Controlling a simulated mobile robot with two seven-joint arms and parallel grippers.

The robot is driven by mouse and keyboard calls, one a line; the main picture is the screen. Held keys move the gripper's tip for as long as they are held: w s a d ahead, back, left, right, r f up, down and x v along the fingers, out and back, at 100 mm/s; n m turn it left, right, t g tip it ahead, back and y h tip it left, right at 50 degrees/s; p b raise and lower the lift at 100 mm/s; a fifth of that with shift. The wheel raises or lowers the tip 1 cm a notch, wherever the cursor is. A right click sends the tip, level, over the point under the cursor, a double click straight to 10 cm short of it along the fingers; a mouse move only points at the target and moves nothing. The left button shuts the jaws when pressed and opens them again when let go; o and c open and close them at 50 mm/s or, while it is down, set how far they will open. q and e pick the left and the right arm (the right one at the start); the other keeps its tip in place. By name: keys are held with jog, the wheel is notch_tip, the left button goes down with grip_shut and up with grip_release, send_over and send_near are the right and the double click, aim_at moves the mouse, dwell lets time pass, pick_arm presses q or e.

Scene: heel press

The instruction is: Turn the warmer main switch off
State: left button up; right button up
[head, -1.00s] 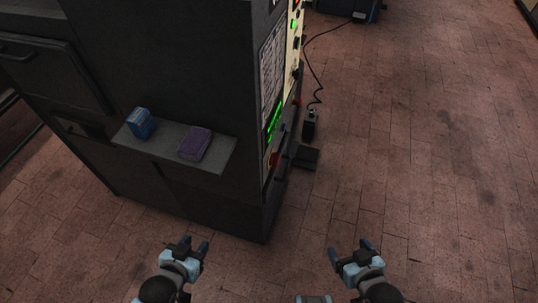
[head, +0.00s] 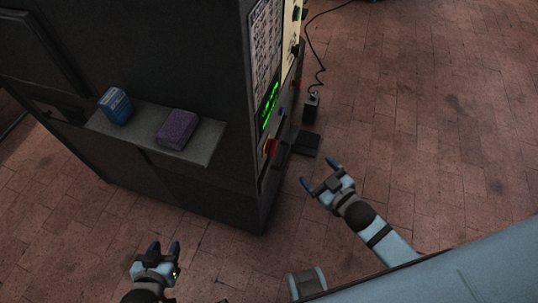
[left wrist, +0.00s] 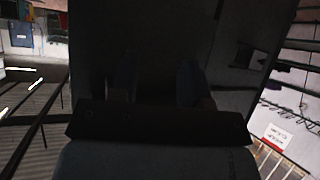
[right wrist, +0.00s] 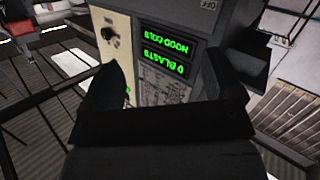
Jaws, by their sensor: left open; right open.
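The dark machine cabinet (head: 210,188) stands left of centre in the head view, its control side facing right. A red and yellow control (head: 270,146) sits low on that side; I cannot tell for certain that it is the main switch. An OFF label (right wrist: 210,5) shows at the top edge of the right wrist view, above a green-lit display (right wrist: 168,48). My right gripper (head: 318,175) is open and empty, right of the cabinet and apart from it. My left gripper (head: 163,250) is open and empty in front of the cabinet.
A shelf (head: 205,150) juts from the cabinet front with a blue box (head: 115,105) and a purple block (head: 177,129). A black pedal (head: 306,143) and a corded black box (head: 311,108) lie on the floor beside the cabinet. Brick floor (head: 430,130) to the right is clear.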

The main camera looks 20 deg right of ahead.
jog(key=w+d+f+n+y+b, duration=0.1)
jog(key=w+f+n+y+b, duration=0.3)
jog(key=w+n+b, duration=0.15)
jog(key=n+g+y+b, duration=0.5)
jog(key=n+y+b, duration=0.1)
jog(key=n+b, duration=0.15)
send_near(275, 148)
jog(key=shift+n, duration=0.4)
jog(key=x, duration=1)
jog(key=shift+w+a+f, duration=0.15)
jog(key=shift+w+a, duration=0.05)
jog(key=shift+a, duration=0.05)
jog(key=shift+c, duration=0.4)
jog(key=c, duration=0.8)
jog(key=shift+c, duration=0.2)
